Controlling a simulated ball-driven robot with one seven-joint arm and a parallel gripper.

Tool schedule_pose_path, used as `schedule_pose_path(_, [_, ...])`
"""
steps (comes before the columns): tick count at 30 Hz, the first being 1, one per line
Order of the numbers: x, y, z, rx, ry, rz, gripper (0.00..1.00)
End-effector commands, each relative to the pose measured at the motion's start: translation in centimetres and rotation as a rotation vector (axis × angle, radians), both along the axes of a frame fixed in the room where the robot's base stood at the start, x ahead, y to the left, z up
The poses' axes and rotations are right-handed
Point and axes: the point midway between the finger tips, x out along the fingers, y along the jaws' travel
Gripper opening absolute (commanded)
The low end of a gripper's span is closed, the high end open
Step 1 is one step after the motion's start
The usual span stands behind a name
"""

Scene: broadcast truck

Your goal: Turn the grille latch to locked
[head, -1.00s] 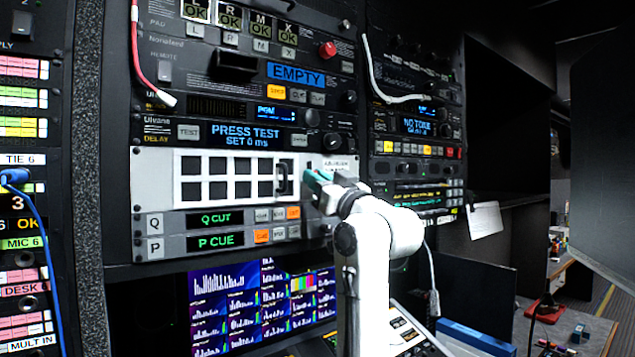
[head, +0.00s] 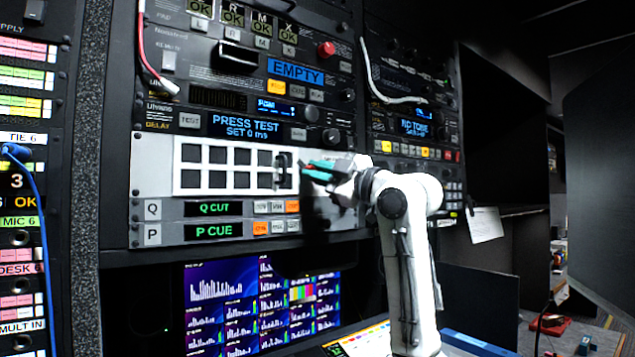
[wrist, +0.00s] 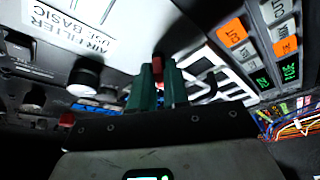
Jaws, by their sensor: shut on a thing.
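The white grille (head: 268,191) with dark square openings sits in a pale rack panel and has a black handle (head: 284,171) at its right end. My gripper (head: 312,170) is just right of that handle, its teal fingers pointing left at the panel. In the wrist view my gripper (wrist: 157,82) is shut on a small red piece, which I take to be the grille latch (wrist: 157,66). The fingers hide most of it, so its turn angle is unclear. The grille also shows right of the fingers in the wrist view (wrist: 232,82).
Above the grille is a unit with a PRESS TEST display (head: 245,127). Below it are the Q CUT and P CUE rows (head: 214,231). A black knob (wrist: 84,78) stands left of my fingers in the wrist view. A white cable (head: 376,85) hangs at upper right.

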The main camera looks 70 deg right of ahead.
Motion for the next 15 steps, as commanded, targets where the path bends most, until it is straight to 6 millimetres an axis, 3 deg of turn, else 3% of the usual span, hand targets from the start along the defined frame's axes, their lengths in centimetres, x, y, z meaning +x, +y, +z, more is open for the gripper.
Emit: schedule_pose_path(15, [-0.04,0.01,0.17,-0.392,0.24,0.001,0.0])
